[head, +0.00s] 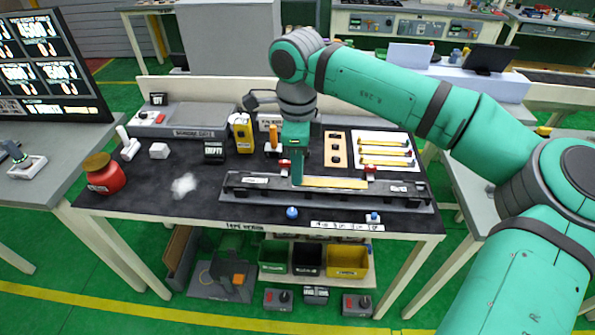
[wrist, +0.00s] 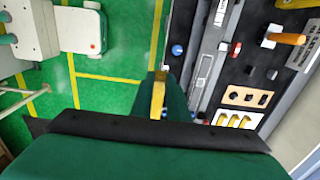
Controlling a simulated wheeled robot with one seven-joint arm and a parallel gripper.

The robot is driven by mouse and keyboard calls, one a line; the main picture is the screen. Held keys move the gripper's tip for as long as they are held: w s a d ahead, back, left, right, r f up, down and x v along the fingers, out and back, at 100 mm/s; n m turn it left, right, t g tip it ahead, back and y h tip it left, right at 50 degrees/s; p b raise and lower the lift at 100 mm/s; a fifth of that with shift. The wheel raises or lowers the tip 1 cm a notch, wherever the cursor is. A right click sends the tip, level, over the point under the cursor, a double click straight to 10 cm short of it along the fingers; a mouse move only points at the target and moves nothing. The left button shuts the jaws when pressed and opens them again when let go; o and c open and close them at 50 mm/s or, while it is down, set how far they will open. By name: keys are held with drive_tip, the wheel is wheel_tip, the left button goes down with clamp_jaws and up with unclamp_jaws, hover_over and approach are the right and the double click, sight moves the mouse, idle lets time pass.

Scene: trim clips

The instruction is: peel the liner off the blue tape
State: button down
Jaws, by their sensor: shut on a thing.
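A long dark fixture (head: 395,196) lies along the front of the black-topped bench, with a flat yellow strip (head: 340,183) in its middle. My gripper (head: 297,182) points down at the left end of this strip. In the wrist view my gripper (wrist: 157,82) is shut on a narrow yellow piece (wrist: 158,100), seemingly part of the strip. I cannot tell whether this piece is the liner. I cannot make out the blue tape; my fingers hide the strip's left end.
Red clamps (head: 370,171) sit along the fixture. Blue knobs (head: 292,212) are at the bench's front. A white board with yellow strips (head: 387,150) lies back right, beside a tan holed plate (head: 336,149). A red jar (head: 104,174) and white crumpled material (head: 184,185) are left.

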drive_tip(key=shift+r, duration=1.8)
